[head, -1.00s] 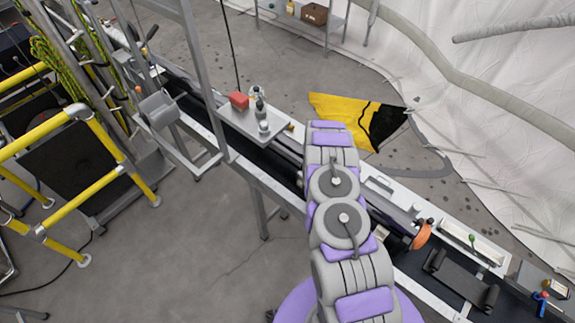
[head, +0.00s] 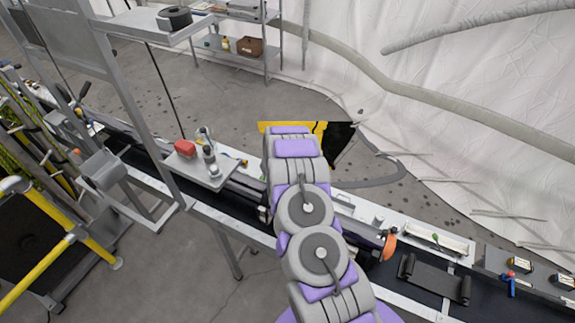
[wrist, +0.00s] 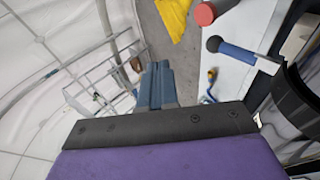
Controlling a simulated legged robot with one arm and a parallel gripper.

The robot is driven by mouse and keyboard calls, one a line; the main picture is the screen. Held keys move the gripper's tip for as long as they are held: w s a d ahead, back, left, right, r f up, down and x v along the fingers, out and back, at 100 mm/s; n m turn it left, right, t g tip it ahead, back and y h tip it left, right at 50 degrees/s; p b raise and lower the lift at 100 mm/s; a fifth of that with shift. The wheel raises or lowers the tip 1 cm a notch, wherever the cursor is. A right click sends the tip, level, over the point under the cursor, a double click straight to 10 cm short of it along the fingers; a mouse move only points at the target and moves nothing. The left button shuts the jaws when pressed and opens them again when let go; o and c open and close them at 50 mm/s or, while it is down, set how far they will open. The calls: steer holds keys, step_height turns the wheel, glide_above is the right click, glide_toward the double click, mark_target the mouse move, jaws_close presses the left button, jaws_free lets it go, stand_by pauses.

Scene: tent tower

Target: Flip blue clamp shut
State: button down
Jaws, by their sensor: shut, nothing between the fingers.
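In the wrist view a blue lever with a dark round knob (wrist: 237,52) sticks out beside a white surface, to the right of my gripper (wrist: 160,68). It looks like part of the blue clamp, but I cannot tell its full shape. My gripper's two blue-grey fingers are together and empty, apart from the lever. In the head view my arm hides the gripper and whatever is in front of it.
A red-ended rod (wrist: 205,13) lies close to the lever in the wrist view. A small blue and yellow piece (wrist: 211,77) sits nearby. Yellow rails (head: 40,265) stand at left.

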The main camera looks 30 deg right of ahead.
steer(key=shift+s+d+r, duration=0.15)
steer(key=shift+r, duration=1.05)
steer(key=shift+s+d+r, duration=0.1)
steer(key=shift+s+r, duration=0.05)
steer(key=shift+r, duration=1.05)
